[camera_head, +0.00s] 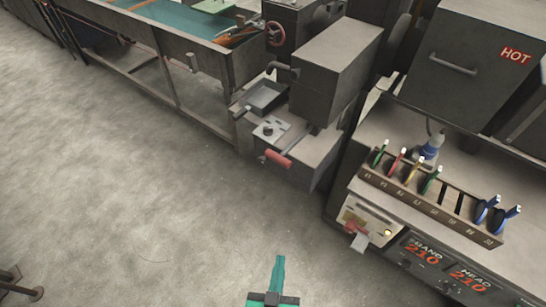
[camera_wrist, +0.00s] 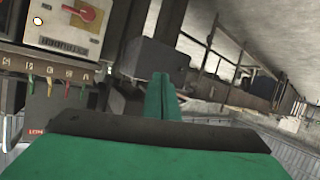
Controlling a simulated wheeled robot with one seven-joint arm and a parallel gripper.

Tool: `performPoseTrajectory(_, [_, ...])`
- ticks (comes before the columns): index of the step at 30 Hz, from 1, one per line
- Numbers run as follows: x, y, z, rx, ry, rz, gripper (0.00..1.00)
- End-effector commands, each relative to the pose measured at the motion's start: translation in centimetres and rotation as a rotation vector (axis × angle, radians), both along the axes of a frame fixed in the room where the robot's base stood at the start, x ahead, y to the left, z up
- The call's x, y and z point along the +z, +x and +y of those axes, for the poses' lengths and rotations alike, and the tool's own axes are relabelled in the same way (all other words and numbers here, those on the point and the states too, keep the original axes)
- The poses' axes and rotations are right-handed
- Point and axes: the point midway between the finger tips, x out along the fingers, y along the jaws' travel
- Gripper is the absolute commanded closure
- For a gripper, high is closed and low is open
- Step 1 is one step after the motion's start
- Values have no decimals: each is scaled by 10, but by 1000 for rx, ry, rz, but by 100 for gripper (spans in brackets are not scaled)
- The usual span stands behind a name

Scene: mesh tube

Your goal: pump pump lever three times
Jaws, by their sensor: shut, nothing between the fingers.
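What looks like the pump lever, a short bar with a red grip (camera_head: 278,158), sticks out from the front of a grey machine in the middle of the head view. My gripper (camera_head: 280,259), with green fingers, is at the bottom of the head view, well apart from the lever over open floor. In the wrist view the green fingers (camera_wrist: 160,97) are together and hold nothing.
A bench with a tool rack (camera_head: 430,203) and a control panel with a red switch (camera_head: 358,240) stands at the right. A grey cabinet marked HOT (camera_head: 470,60) is above it. A long trough table (camera_head: 150,35) runs along the back.

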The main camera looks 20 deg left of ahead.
Motion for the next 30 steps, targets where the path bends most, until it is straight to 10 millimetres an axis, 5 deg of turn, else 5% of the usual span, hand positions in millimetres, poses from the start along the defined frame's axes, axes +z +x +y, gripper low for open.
performPoseTrajectory(14, [25, 100, 43, -61, -88, -8, 100])
performPoseTrajectory(30, [119, 170, 98, -295, -37, -79, 100])
